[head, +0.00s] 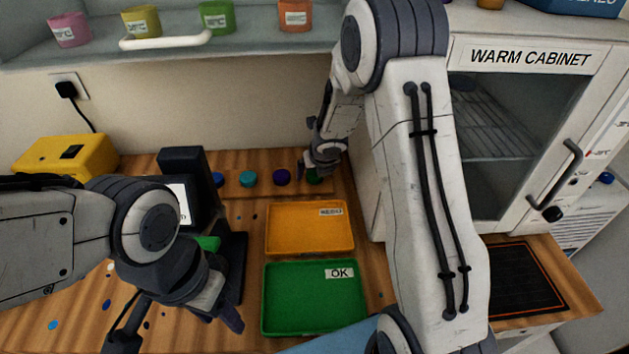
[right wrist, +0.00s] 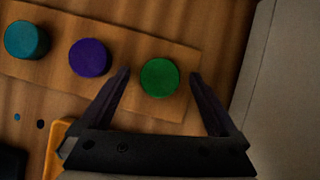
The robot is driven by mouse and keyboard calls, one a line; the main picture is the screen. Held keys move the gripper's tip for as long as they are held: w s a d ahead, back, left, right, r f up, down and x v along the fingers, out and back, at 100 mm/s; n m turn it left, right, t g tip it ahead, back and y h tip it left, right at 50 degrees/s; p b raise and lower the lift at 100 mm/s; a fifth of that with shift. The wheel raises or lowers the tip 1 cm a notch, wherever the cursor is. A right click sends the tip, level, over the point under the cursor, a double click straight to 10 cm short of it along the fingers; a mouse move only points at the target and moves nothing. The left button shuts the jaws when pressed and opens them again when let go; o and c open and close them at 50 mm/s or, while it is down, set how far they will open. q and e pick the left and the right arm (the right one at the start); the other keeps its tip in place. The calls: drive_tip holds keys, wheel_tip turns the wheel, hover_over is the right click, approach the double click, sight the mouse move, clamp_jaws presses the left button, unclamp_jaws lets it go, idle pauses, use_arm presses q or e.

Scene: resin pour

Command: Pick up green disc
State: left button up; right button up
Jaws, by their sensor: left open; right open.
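The green disc (right wrist: 159,77) sits at the right end of a wooden strip in the right wrist view. In the head view the green disc (head: 314,177) shows partly, just under my right gripper (head: 318,168). My right gripper (right wrist: 160,85) is open, with one finger on each side of the green disc; I cannot tell whether they touch it. My left gripper (head: 175,335) is open at the lower left of the head view, apart from the disc.
A purple disc (right wrist: 89,58) and a teal disc (right wrist: 26,39) sit on the wooden strip (right wrist: 125,65) left of the green one. The cabinet (head: 372,160) stands close on the right. An orange tray (head: 268,228) and a green tray (head: 266,300) lie in front.

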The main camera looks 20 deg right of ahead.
sight(315, 175)
drive_tip(key=c, duration=1.4)
drive_tip(key=shift+a+r+p, duration=0.15)
drive_tip(key=shift+r+p, duration=0.6)
drive_tip(key=shift+r, duration=0.05)
drive_tip(key=shift+c, duration=0.2)
wheel_tip(315, 175, up, 6)
drive_tip(key=p, duration=0.6)
drive_tip(key=s+a+b, duration=0.2)
drive_tip(key=s+a, duration=0.2)
drive_tip(key=a, duration=0.5)
drive_tip(key=s+a+b, duration=0.3)
drive_tip(key=s+a, duration=0.1)
drive_tip(key=a, duration=0.5)
drive_tip(key=shift+f, duration=0.25)
